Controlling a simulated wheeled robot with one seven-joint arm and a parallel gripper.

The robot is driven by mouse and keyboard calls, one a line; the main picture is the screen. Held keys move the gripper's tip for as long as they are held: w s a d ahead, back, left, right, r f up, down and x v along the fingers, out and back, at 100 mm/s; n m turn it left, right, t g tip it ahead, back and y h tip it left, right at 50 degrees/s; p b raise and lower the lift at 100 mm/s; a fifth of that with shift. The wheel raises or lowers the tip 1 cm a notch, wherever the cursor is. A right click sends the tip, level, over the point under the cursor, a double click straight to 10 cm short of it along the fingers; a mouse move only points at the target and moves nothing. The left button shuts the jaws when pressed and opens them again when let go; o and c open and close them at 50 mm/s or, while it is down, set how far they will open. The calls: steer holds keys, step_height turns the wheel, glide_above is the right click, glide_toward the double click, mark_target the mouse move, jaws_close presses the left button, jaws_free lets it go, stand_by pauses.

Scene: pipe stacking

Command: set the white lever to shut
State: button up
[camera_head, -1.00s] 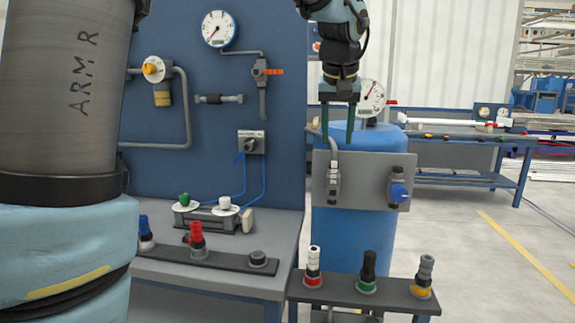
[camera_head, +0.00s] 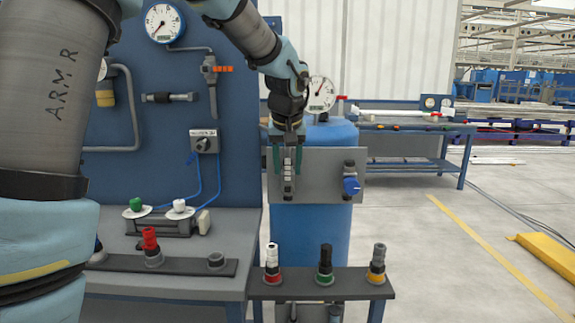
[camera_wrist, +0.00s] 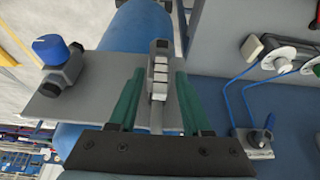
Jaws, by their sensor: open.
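I cannot clearly make out a white lever. The grey plate (camera_head: 322,190) in front of the blue tank (camera_head: 312,235) carries a pale grey fitting (camera_head: 288,187) at its left and a blue-knobbed valve (camera_head: 350,187) at its right. My gripper (camera_head: 287,170) is over the pale fitting. In the wrist view my gripper (camera_wrist: 160,74) has its green fingers apart, one on each side of the pale-banded fitting (camera_wrist: 159,66). Gaps show beside the fitting, and I see no grip on it. The blue knob (camera_wrist: 50,48) is at the left there. My gripper partly hides the fitting's upper end in the head view.
A rack (camera_head: 320,286) with several coloured connectors stands in front of the tank. The left bench holds a block with green (camera_head: 135,205) and white (camera_head: 179,206) knobs. A gauge (camera_head: 321,94) is behind my gripper.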

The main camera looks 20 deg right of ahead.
steer(key=shift+c, duration=0.3)
jaws_close()
stand_by(1.1)
